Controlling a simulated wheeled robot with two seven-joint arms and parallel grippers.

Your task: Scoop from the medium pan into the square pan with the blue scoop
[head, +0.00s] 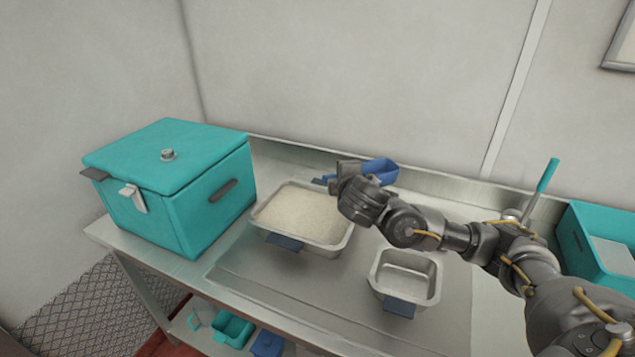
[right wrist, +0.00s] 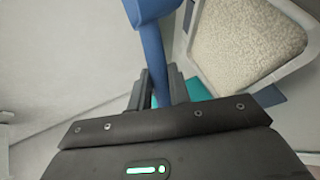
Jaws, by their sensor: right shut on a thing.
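The medium pan (head: 301,214) is a metal tray of pale grain on the steel table, left of centre in the head view; it also shows at the upper right of the right wrist view (right wrist: 248,42). The blue scoop (head: 376,170) is in my right gripper (head: 346,176), which is shut on its handle (right wrist: 157,72) behind the pan's right rear corner, above the table. I cannot see whether the scoop holds grain. The square pan (head: 405,274) is a smaller metal pan with a blue handle, front right of the medium pan, and looks empty. My left gripper is not in view.
A teal lidded box (head: 170,185) stands left of the medium pan. A teal open bin (head: 600,245) stands at the far right, beside a teal-handled tool (head: 546,176). A raised steel edge (head: 420,186) and wall run behind. Small containers (head: 234,328) sit on the lower shelf.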

